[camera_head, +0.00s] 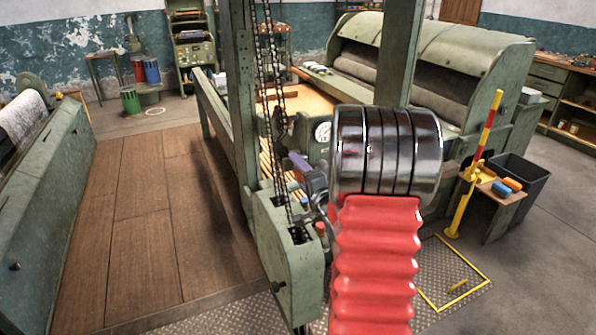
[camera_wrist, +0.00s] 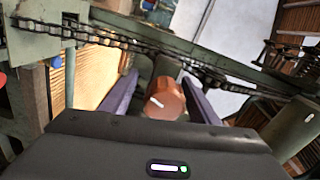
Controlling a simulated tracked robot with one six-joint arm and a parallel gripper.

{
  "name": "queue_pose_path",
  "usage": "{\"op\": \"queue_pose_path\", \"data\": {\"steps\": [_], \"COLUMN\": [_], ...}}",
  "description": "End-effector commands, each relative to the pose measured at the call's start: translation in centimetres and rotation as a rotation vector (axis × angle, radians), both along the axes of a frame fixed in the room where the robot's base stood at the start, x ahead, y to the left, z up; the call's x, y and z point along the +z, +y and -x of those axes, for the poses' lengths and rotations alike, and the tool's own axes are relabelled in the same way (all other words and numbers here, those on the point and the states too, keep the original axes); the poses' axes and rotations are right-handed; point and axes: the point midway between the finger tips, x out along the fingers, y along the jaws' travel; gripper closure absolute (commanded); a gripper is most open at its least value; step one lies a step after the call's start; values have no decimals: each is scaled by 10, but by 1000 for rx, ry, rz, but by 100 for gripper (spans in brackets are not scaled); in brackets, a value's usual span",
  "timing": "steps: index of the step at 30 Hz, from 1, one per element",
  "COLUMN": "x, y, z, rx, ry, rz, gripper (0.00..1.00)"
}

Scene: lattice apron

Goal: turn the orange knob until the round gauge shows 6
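The orange knob (camera_wrist: 167,98), a faceted reddish-orange piece with a white mark, shows in the wrist view between the two purple fingers of my gripper (camera_wrist: 160,77). The fingers are apart, with a visible gap between the left finger and the knob; the right finger looks close to it, and I cannot tell if it touches. In the head view my gripper (camera_head: 298,163) shows partly, and my arm hides much around it; I cannot make out the knob there. The round gauge (camera_head: 323,131) has a white face just left of my arm; its reading is too small to tell.
Chains (camera_head: 270,90) hang beside a green post (camera_head: 239,100) close to my gripper; a chain (camera_wrist: 110,40) also crosses the wrist view. A yellow-and-red barrier post (camera_head: 484,150) and a dark bin (camera_head: 520,183) stand at right. The wooden floor (camera_head: 150,210) at left is clear.

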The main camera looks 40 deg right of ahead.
Motion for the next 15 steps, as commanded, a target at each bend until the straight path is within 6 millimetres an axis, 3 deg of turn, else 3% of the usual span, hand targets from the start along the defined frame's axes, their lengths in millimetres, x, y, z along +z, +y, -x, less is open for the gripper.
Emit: {"op": "queue_pose_path", "data": {"steps": [9, 15], "x": [3, 3], "y": [0, 4], "z": [2, 19], "rx": [0, -2], "ry": [-6, -6], "rz": [4, 4], "gripper": [45, 45]}}
